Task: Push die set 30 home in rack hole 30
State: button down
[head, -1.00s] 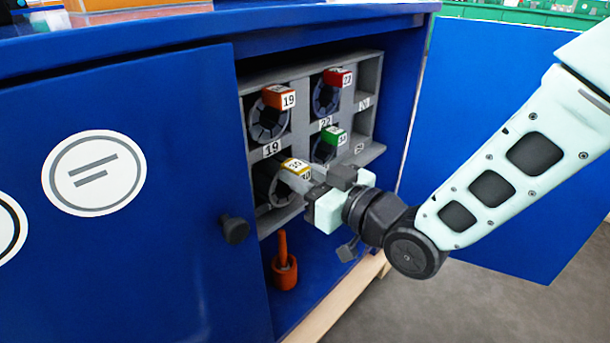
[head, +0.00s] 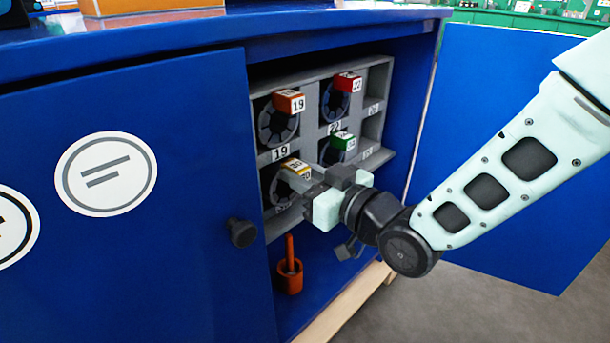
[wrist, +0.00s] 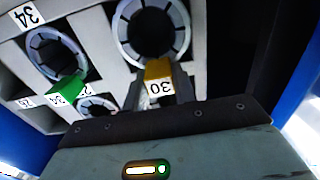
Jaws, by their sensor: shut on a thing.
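Die set 30 is a grey segmented ring with a yellow tag (head: 296,166) reading 30. It sits in the lower left hole of the grey rack (head: 318,103). In the wrist view its ring (wrist: 151,30) is in the hole, and the yellow tag (wrist: 159,72) points toward me. My gripper (head: 308,182) is shut on the tag end of die set 30; the fingers also show in the wrist view (wrist: 160,92). The rack label below hole 30 is mostly hidden in the head view. I cannot tell whether the ring is fully seated.
Die sets with orange tag 19 (head: 289,101), red tag 22 (head: 347,83) and green tag (head: 342,140) fill neighbouring holes. A blue door (head: 130,200) with a dark knob (head: 241,232) stands left. An orange pot with a stick (head: 290,275) is below the rack. Another blue door (head: 500,120) is right.

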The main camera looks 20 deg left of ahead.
jog(key=shift+w+a+r, duration=0.2)
jog(key=shift+w+a, duration=0.05)
jog(key=shift+a, duration=0.4)
jog(key=c, duration=1.1)
grip_release()
jog(key=shift+o, duration=0.3)
jog(key=shift+f, duration=0.3)
jog(key=p+v, duration=0.3)
jog(key=v, duration=1.4)
jog(key=shift+d+p, duration=0.2)
jog(key=shift+p, duration=0.2)
